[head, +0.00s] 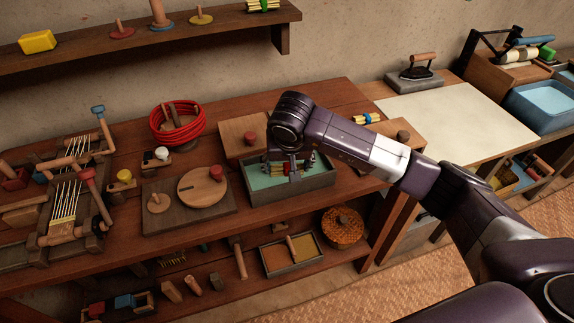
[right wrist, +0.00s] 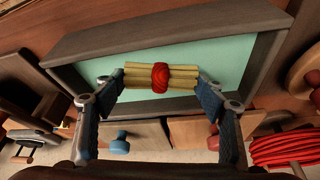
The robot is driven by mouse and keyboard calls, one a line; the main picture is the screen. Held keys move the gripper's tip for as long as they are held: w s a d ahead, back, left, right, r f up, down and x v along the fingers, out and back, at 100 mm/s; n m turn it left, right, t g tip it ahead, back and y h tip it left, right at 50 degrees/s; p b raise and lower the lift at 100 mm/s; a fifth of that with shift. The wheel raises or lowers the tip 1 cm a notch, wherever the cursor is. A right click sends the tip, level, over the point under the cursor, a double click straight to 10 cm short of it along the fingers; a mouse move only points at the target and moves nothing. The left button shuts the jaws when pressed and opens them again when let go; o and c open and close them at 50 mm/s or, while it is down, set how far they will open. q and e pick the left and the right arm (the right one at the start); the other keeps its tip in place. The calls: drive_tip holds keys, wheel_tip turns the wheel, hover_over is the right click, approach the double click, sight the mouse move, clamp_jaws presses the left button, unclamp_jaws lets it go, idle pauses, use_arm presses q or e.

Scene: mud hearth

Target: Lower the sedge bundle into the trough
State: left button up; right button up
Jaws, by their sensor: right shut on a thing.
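The trough (head: 300,192) is a dark grey rectangular box with a pale teal floor, standing on the wooden bench. It also shows in the right wrist view (right wrist: 100,42). The sedge bundle (right wrist: 135,76) is several pale yellow stalks tied with a red band. My right gripper (right wrist: 160,86) is shut on the bundle, a fingertip at each end of it. In the head view my right gripper (head: 290,168) points down over the trough's opening and hides most of the bundle. I cannot tell whether the bundle touches the floor. My left gripper is not in view.
A wooden box with a red knob (head: 240,136) stands behind the trough. A dark board with a round wooden lid (head: 203,187) lies to its left, and a red coil (head: 177,124) farther back. A pale slab (head: 450,118) is at the right.

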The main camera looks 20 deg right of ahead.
drive_tip(key=o, duration=1.2)
